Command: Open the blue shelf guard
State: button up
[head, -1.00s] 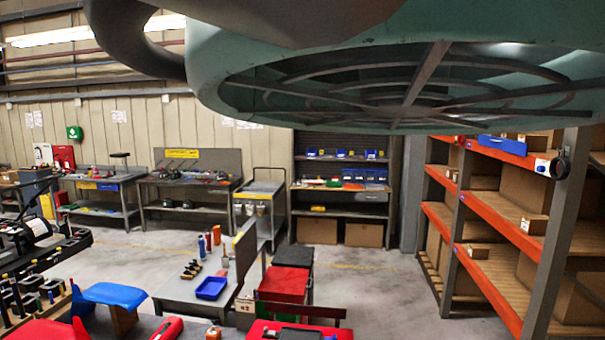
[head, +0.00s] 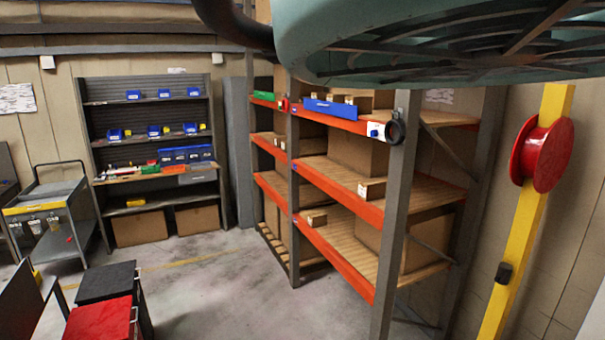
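The blue shelf guard (head: 331,108) is a flat blue panel on the front of the upper orange beam of the shelving unit, right of centre in the head view. It lies along the beam, in front of cardboard boxes. A small white plate with a blue knob (head: 376,131) and a dark ring sit at the beam's right end, by the near grey post. A similar green panel (head: 264,96) is farther left on the same rack. My gripper is not in view.
The orange-beamed rack (head: 334,237) holds cardboard boxes. A yellow post with a red reel (head: 542,155) stands at right. A grey cart (head: 52,215) and a red-topped cabinet (head: 98,320) are at left. A teal fan-like housing (head: 440,45) hangs overhead. The floor before the rack is clear.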

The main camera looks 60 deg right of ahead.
aim_at(350, 112)
jog(key=i+l+z, duration=0.35)
jog(key=i, duration=0.2)
jog(key=i+l+z, duration=0.4)
jog(key=i, duration=0.2)
jog(key=i+z, duration=0.35)
jog(key=i, duration=0.25)
jog(key=i+z, duration=0.15)
jog(key=i, duration=0.35)
jog(key=i+j+z, duration=0.15)
jog(key=i, duration=0.35)
jog(key=i+j+z, duration=0.2)
jog(key=i, duration=0.25)
jog(key=i+j+z, duration=0.15)
jog(key=i, duration=0.35)
jog(key=j, duration=0.1)
